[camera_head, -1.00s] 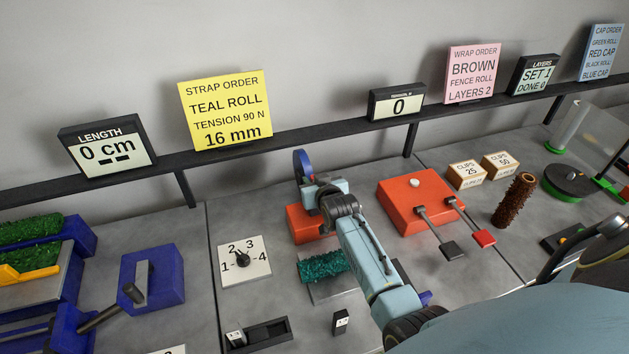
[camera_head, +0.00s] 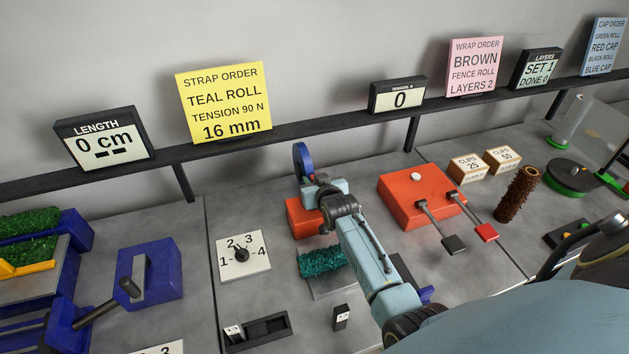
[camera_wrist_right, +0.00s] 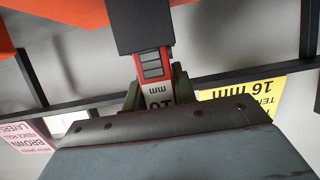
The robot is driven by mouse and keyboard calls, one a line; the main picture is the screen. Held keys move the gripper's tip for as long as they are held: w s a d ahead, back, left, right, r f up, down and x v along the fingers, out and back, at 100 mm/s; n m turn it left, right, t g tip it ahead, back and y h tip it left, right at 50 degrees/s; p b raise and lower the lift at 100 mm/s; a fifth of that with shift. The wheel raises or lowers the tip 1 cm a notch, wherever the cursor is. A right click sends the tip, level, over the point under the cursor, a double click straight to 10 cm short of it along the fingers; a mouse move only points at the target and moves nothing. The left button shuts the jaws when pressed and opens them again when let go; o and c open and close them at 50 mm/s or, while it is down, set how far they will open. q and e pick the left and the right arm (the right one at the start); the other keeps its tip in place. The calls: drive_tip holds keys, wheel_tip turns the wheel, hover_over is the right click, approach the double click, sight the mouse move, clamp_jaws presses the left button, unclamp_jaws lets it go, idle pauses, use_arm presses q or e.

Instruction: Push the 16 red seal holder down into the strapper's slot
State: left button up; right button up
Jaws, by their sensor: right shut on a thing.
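The red seal holder (camera_wrist_right: 154,68) shows in the right wrist view, with a white "16 mm" label and a dark ribbed part. My right gripper (camera_wrist_right: 158,92) is shut on its labelled end. The holder's other end meets a black block (camera_wrist_right: 138,25) in this view; how deep it sits there is hidden. The strapper (camera_head: 304,217), an orange-red block with a blue wheel (camera_head: 301,160), stands at mid-bench in the head view. My left gripper is not in view.
A teal roll (camera_head: 320,261) lies just in front of the strapper. A dial plate (camera_head: 243,256) and a black holder tray (camera_head: 262,329) are to its left and front. A red box with levers (camera_head: 415,196) stands to the right. A dark shelf rail with signs runs behind.

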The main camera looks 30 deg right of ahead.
drive_tip(key=shift+f, duration=0.15)
drive_tip(key=o, duration=1.1)
drive_tip(key=shift+s, duration=0.1)
drive_tip(key=p+v, duration=0.1)
drive_tip(key=v, duration=1.2)
drive_tip(key=shift+s, duration=0.15)
